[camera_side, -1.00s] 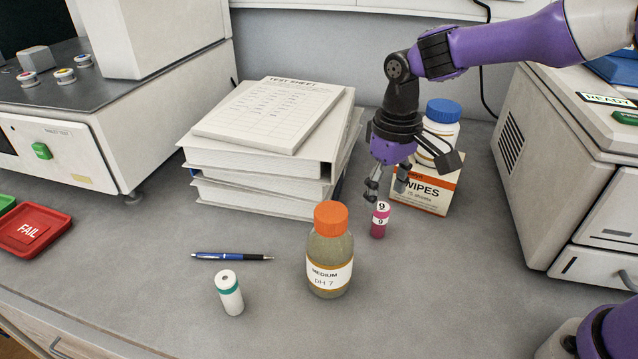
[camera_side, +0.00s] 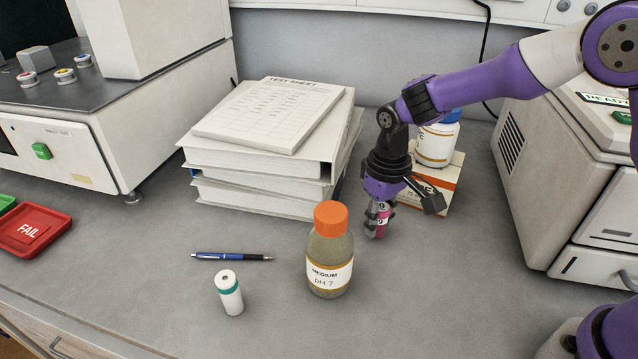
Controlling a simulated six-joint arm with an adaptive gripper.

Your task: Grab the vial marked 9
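The vial marked 9 (camera_side: 382,222) is a small pink-red vial with a white top, upright on the grey bench just right of the medium bottle. My gripper (camera_side: 379,215) points down over it, with its fingers at the vial's upper part. The fingers hide much of the vial's label and top. Whether the fingers press on the vial or stand open around it cannot be told from this side.
The orange-capped medium bottle (camera_side: 329,250) stands close by at the front left. A wipes box (camera_side: 441,190) with a white bottle (camera_side: 436,145) is behind my gripper. Stacked binders (camera_side: 262,190) lie left.

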